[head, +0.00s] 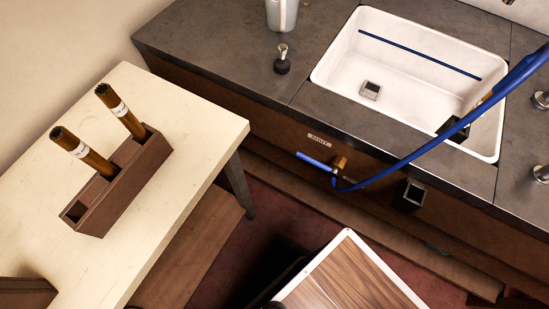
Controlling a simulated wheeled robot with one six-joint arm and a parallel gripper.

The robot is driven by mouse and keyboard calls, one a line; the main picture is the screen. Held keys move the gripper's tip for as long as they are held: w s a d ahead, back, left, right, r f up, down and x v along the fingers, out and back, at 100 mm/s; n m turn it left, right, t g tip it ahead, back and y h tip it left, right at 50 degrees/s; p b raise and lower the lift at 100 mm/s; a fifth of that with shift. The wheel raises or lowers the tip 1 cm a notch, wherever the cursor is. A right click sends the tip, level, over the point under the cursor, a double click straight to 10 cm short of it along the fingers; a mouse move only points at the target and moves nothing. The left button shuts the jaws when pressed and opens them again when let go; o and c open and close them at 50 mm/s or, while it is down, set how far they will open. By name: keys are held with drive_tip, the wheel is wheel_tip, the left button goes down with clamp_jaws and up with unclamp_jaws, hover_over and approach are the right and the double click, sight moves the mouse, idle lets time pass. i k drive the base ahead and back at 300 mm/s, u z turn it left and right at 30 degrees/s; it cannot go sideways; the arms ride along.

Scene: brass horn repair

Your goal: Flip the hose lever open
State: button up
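The hose lever (313,162) is a blue handle on a brass valve (340,162) at the front face of the dark counter, below the sink. It points out to the left of the valve, roughly along the cabinet front. A blue hose (420,150) runs from below the valve up to the right, across the sink's right corner, and out of view at the right edge. A small label plate (320,140) sits just above the lever. My gripper is not in view.
A white sink (330,62) is set in the dark counter (220,50). A black box (408,195) is on the cabinet front right of the valve. Reddish floor lies between.

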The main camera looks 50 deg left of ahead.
sight(315, 162)
drive_tip(key=u, duration=1.55)
drive_tip(key=k, duration=1)
drive_tip(key=z, duration=0.65)
drive_tip(key=i, duration=0.85)
drive_tip(key=u, duration=0.4)
